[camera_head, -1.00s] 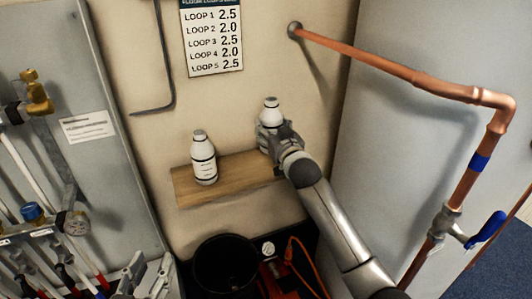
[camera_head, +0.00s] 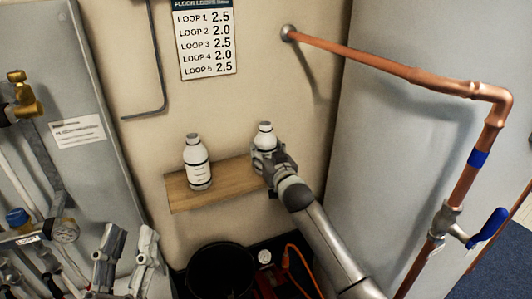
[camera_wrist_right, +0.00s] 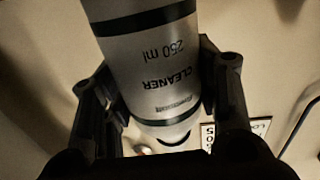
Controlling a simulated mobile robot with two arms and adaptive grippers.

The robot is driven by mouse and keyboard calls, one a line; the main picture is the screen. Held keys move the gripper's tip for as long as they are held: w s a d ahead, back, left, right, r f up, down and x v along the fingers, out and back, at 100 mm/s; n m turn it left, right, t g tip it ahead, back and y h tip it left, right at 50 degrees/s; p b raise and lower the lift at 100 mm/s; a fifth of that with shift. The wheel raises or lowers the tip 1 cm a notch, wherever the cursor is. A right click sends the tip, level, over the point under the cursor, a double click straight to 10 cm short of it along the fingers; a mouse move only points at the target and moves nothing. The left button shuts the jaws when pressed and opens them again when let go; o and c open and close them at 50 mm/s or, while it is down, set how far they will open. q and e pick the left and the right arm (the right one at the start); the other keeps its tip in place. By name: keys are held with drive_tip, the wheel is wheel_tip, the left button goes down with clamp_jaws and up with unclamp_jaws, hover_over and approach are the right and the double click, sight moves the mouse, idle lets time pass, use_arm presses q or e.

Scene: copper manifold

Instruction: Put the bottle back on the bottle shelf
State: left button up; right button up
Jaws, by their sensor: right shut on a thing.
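My right gripper (camera_head: 266,160) is shut on a white bottle (camera_head: 265,136) with a dark band, held upright at the right end of the wooden shelf (camera_head: 226,185). The gripper hides its base, so I cannot tell whether it touches the shelf. In the right wrist view the bottle (camera_wrist_right: 160,70) sits between both fingers, with its "CLEANER 250 ml" label upside down. My left gripper (camera_head: 127,250) is open and empty at the lower left, away from the shelf.
A second white bottle (camera_head: 197,163) stands on the shelf, left of the held one. A black bucket (camera_head: 220,270) is below. A copper pipe (camera_head: 400,70) with a blue-handled valve (camera_head: 487,228) runs at the right. Manifold parts (camera_head: 40,215) stand at the left.

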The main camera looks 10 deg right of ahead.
drive_tip(key=shift+f, duration=0.15)
drive_tip(key=o, duration=1.1)
